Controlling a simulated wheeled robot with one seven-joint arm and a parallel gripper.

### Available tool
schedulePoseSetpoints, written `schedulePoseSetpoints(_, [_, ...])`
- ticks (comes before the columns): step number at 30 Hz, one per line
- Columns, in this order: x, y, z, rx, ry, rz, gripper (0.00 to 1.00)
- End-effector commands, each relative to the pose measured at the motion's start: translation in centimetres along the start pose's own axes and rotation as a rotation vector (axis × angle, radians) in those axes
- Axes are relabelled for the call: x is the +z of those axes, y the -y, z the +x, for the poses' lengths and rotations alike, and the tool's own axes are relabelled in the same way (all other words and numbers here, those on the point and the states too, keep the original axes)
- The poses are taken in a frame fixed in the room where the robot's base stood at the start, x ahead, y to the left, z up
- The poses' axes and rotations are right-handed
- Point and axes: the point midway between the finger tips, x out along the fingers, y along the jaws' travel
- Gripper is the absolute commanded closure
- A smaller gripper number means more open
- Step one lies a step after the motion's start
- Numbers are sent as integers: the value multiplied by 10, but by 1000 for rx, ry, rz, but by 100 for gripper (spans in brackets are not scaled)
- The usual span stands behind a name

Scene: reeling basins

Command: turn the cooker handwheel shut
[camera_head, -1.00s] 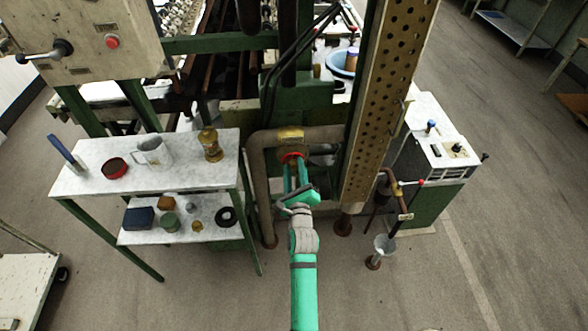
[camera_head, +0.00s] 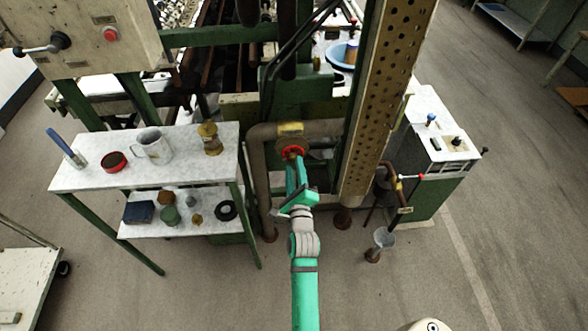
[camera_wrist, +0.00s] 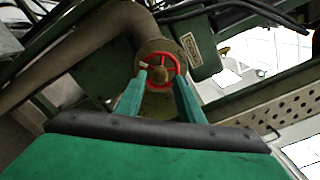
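The cooker handwheel (camera_head: 291,147) is a small red wheel on a brass-coloured valve in the brown pipe, left of the perforated column. In the wrist view the handwheel (camera_wrist: 160,70) faces me, with its spokes and brass hub visible. My gripper (camera_head: 293,160) is at the wheel's lower side. In the wrist view my gripper (camera_wrist: 161,77) has its two green fingers spread apart, with the hub between them. The fingertips overlap the left and right parts of the rim in the picture. I cannot tell whether they touch it.
The brown pipe (camera_head: 258,165) bends down beside the valve. The perforated column (camera_head: 385,85) stands close on the right. A marble-topped table (camera_head: 85,177) with a mug (camera_head: 153,145) and a brass pot (camera_head: 209,139) is on the left. A funnel (camera_head: 384,239) stands on the right.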

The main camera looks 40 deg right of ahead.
Motion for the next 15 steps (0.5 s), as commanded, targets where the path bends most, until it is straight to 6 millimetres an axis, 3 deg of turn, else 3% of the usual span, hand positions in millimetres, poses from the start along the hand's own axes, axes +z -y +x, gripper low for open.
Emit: schedulePoseSetpoints(15, [2, -1, 0, 1, 3, -471, 66])
